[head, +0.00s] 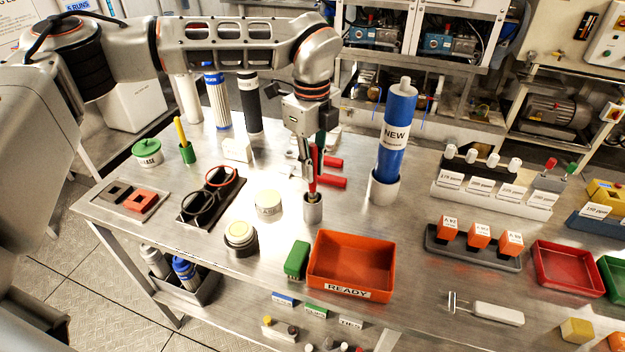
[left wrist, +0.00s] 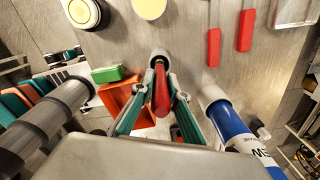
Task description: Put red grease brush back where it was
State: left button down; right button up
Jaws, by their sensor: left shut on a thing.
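The red grease brush (head: 312,178) stands nearly upright in the fingers of my left gripper (head: 311,165), which is shut on its handle. Its lower end is at the mouth of a small grey cup (head: 313,211) on the bench and looks to be inside the rim; how deep it sits I cannot tell. In the left wrist view the red handle (left wrist: 161,92) lies between the fingertips (left wrist: 162,97), with the grey cup (left wrist: 160,56) just beyond. My right gripper is not in view.
An orange READY tray (head: 350,262) and a green block (head: 297,259) stand in front of the cup. A tall blue NEW cylinder (head: 396,135) stands to its right. Two red-handled tools (head: 332,182) lie close behind. A round pale lidded tin (head: 268,204) is left.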

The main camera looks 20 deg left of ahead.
aim_at(313, 190)
pick_arm(q)
jog(key=shift+f, duration=2.2)
jog(key=shift+f, duration=0.15)
jog(key=c, duration=2)
grip_release()
